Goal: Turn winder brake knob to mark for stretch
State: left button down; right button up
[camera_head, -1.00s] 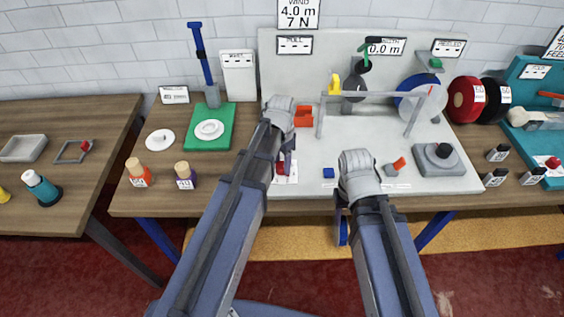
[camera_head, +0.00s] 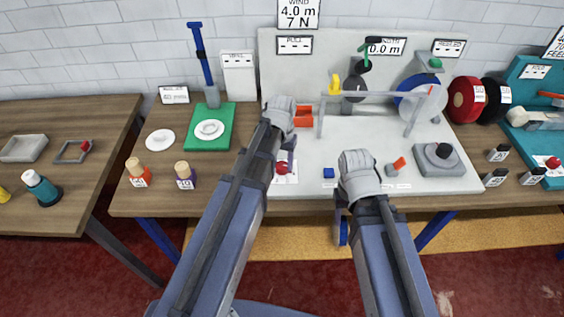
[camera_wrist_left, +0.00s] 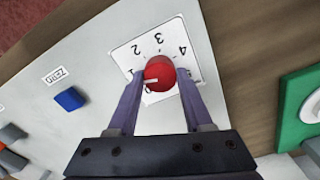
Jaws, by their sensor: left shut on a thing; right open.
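The red brake knob (camera_head: 282,168) sits on a white dial card (camera_head: 291,179) near the front edge of the grey machine plate. In the left wrist view the knob (camera_wrist_left: 160,75) carries a white pointer line at its lower left. The card there shows printed figures, with 2, 3 and 4 readable around the knob's far side. My left gripper (camera_wrist_left: 159,82) is shut on the knob, one purple finger on each side. In the head view this gripper (camera_head: 291,160) reaches down over it. My right gripper (camera_head: 342,226) is open and hangs at the table's front edge, partly hidden by its arm.
A blue button (camera_head: 328,173) sits right of the dial; it also shows in the left wrist view (camera_wrist_left: 69,99). A grey frame (camera_head: 372,95) with spools stands behind. A black-knobbed grey box (camera_head: 439,158) stands right. A green mat (camera_head: 209,127) with a white disc lies left.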

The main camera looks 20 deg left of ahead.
aim_at(282, 165)
dwell(0.4)
pick_arm(q)
jog(key=shift+c, duration=1.5)
grip_release()
notch_tip(282, 165, up, 8)
jog(key=p, duration=0.8)
jog(key=shift+f, duration=0.1)
jog(key=s+d+m+y, duration=0.1)
jog(key=s+d+m, duration=0.2)
jog(key=s+d, duration=0.7)
jog(key=s, duration=0.4)
jog(key=shift+s+d, duration=0.15)
jog(key=shift+s, duration=0.1)
